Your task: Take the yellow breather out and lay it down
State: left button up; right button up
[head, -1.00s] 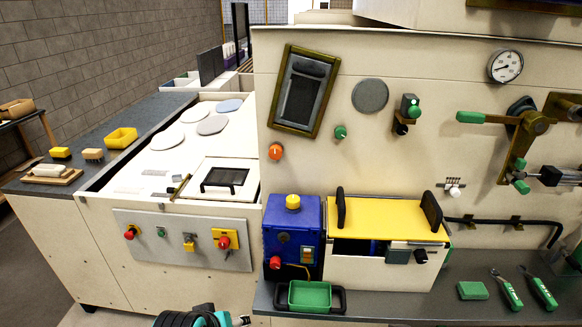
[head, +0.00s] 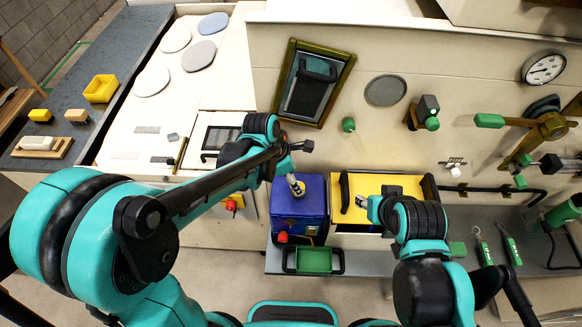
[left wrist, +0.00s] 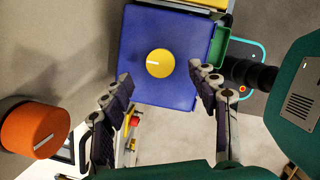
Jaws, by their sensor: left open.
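The yellow breather (left wrist: 160,63) is a round cap with a pale mark, seated on top of the blue box (left wrist: 138,30).
A green tray (head: 314,261) sits in front of the blue box. An orange knob (left wrist: 35,128) stands out near my left gripper in the left wrist view. The grey shelf (head: 375,262) has bare room in front of the hopper. Green-handled tools (head: 509,245) lie further right.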

pick_arm(q)
jog(key=x, duration=0.6)
jog(key=shift+b, duration=0.3)
jog(key=c, duration=1.2)
jog(key=o, duration=1.2)
jog(key=p+v, duration=0.1)
jog(key=v, duration=0.6)
jog(key=shift+r, duration=0.4)
jog(key=shift+s+a, duration=0.1)
